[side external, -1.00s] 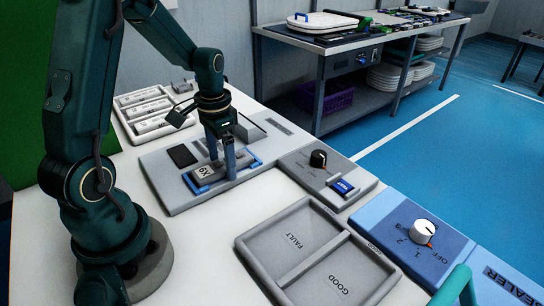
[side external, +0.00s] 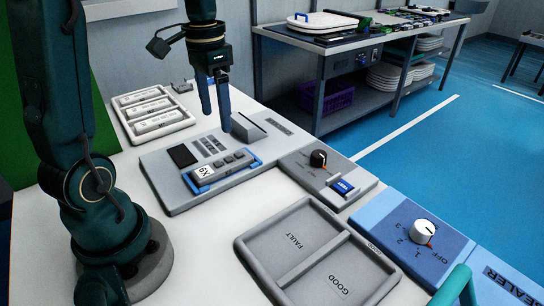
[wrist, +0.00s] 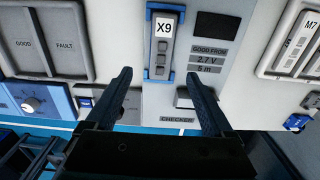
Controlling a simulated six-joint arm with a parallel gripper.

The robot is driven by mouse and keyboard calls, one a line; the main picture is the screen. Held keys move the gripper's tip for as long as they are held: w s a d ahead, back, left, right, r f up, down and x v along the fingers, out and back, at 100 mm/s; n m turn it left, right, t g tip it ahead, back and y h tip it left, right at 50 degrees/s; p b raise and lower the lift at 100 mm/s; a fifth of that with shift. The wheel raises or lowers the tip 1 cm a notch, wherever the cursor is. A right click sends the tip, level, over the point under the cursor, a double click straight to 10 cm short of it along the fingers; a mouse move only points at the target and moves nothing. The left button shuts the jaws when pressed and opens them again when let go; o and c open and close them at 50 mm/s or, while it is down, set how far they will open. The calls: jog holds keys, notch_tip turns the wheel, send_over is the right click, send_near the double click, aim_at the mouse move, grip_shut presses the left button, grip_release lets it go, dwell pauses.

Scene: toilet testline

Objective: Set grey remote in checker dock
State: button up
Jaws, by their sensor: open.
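The grey remote (side external: 229,163), with a white X9 label and several dark buttons, lies in the blue-ended dock (side external: 201,188) of the grey checker (side external: 170,198). It also shows in the wrist view (wrist: 163,45), lying lengthwise between the dock's blue ends. My gripper (side external: 216,122) is open and empty, raised above the checker's far part and clear of the remote. In the wrist view my gripper's two fingers (wrist: 160,82) stand wide apart, with nothing between them.
The checker has a dark display (side external: 182,155) and a raised grey block (side external: 249,126). A tray of other remotes (side external: 152,110) stands behind left. A FAULT/GOOD tray (side external: 262,281) lies in front and looks empty. A knob panel (side external: 318,158) adjoins the checker's right.

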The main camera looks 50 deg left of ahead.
jog(key=s+d+t, duration=0.5)
jog(key=s+d, duration=0.3)
jog(key=d, duration=0.5)
jog(key=shift+r, duration=0.35)
dwell(0.5)
